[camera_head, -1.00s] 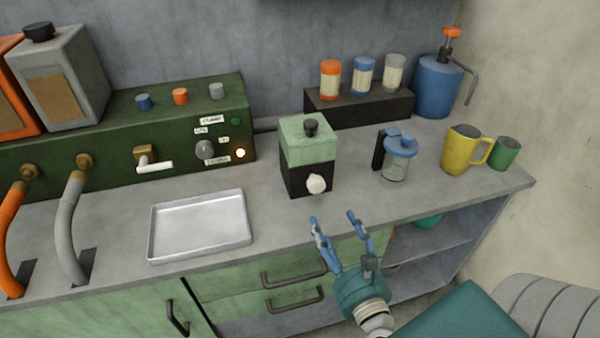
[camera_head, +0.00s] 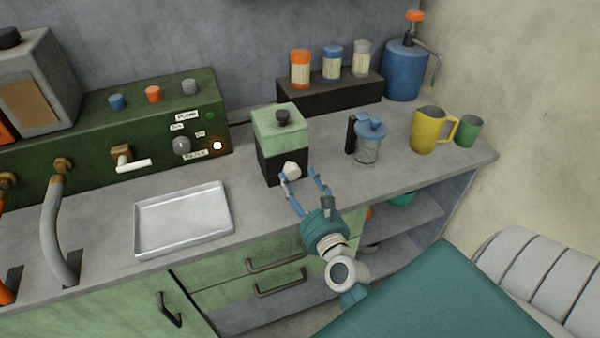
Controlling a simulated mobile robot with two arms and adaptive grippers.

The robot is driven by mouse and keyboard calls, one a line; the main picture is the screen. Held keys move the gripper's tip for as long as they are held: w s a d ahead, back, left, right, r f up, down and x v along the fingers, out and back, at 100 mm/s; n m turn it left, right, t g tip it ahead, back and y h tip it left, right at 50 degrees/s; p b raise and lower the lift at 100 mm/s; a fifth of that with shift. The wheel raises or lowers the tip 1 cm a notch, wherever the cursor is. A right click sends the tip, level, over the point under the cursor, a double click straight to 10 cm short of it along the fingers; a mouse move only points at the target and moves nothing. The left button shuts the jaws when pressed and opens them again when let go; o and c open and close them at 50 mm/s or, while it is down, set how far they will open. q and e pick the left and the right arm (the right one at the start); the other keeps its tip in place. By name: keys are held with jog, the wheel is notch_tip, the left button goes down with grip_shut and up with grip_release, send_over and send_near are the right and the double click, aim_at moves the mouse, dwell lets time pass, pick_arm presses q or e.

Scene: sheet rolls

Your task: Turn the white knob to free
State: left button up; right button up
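The white knob (camera_head: 291,169) is on the black lower front of a small box (camera_head: 281,130) with a pale green top and a black cap. My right gripper (camera_head: 298,174) is at the knob with its blue fingers apart. One fingertip overlaps the knob's lower left in the picture, and the other is to its right with a small gap showing. I cannot tell whether either finger touches it. My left gripper is not in view.
A metal tray (camera_head: 184,248) lies left of the box on the counter. A lidded glass jug (camera_head: 367,150), a yellow jug (camera_head: 426,132) and a green cup (camera_head: 468,131) stand to the right. A green panel (camera_head: 60,137) with knobs and a lever is behind left.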

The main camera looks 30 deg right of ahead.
jog(key=r, duration=0.1)
jog(key=d+r, duration=0.1)
jog(key=w+r, duration=0.1)
jog(key=shift+d+r+t+h, duration=0.1)
jog(key=shift+d+t+h, duration=0.1)
jog(key=shift+t+h, duration=0.15)
jog(key=c, duration=0.6)
jog(key=o, duration=0.6)
jog(key=shift+a, duration=0.1)
jog(key=shift+s+a+f, duration=0.2)
jog(key=shift+s+f, duration=0.15)
jog(key=shift+s+a+f, duration=0.95)
jog(key=shift+s, duration=0.2)
jog(key=v, duration=1)
jog(key=shift+d, duration=0.4)
jog(key=shift+s+r, duration=0.1)
jog(key=shift+r, duration=0.05)
